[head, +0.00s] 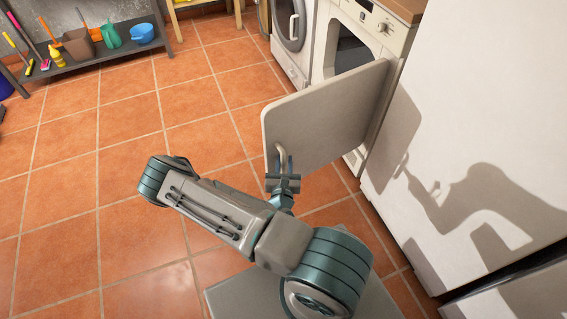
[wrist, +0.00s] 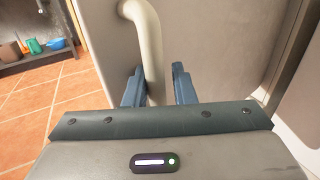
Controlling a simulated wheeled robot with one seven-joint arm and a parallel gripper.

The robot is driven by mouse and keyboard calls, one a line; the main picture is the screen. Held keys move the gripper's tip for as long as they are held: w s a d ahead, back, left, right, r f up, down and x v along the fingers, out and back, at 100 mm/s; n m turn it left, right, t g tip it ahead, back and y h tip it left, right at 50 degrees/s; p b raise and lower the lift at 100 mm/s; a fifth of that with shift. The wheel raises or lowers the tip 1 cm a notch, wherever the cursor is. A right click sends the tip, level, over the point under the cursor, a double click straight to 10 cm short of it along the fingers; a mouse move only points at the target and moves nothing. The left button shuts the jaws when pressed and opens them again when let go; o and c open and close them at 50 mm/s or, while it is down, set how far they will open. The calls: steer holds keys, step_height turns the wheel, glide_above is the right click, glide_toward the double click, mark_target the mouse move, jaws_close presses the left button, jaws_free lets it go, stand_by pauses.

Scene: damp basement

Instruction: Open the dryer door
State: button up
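The dryer door (head: 325,115) is a pale square panel. It stands swung well out from the dryer (head: 375,30), and part of the dark opening (head: 350,50) shows behind it. Its curved handle (head: 281,151) is near the door's free edge. My gripper (head: 283,172) is at the handle. In the wrist view the pale handle (wrist: 150,50) runs down between the two blue fingers of my gripper (wrist: 159,86). The right finger is apart from the handle; the left one is close beside it, and I cannot tell whether it touches.
A front-loading machine (head: 290,25) with a round door stands beyond the dryer. A large white cabinet-like surface (head: 480,110) is on the right. A low dark shelf (head: 100,52) with bottles, pots and a blue bowl (head: 143,33) is at the back left. The tiled floor on the left is clear.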

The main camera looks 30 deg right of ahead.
steer(key=shift+a, duration=0.25)
steer(key=p+v, duration=0.1)
steer(key=v, duration=1.2)
steer(key=shift+s+p, duration=0.35)
steer(key=shift+p, duration=0.05)
steer(key=s+d+r+m+g+h+p, duration=0.25)
steer(key=r+m+g+p, duration=0.25)
steer(key=r+m+g, duration=0.8)
steer(key=s+d+r+m+g+h+p, duration=0.1)
steer(key=s+r+m+g+h+p, duration=0.15)
steer(key=r+m+g+p, duration=1)
steer(key=a+r+m+t+y, duration=0.2)
steer(key=a+r+t+y, duration=0.2)
steer(key=r, duration=1)
steer(key=a+r+m+t+y+p, duration=0.1)
steer(key=a+r+m+t+y, duration=0.2)
steer(key=r, duration=1.2)
steer(key=a+t+y, duration=0.2)
steer(key=t+y, duration=0.3)
steer(key=y, duration=0.2)
steer(key=shift+s+t, duration=0.3)
steer(key=shift+t, duration=0.05)
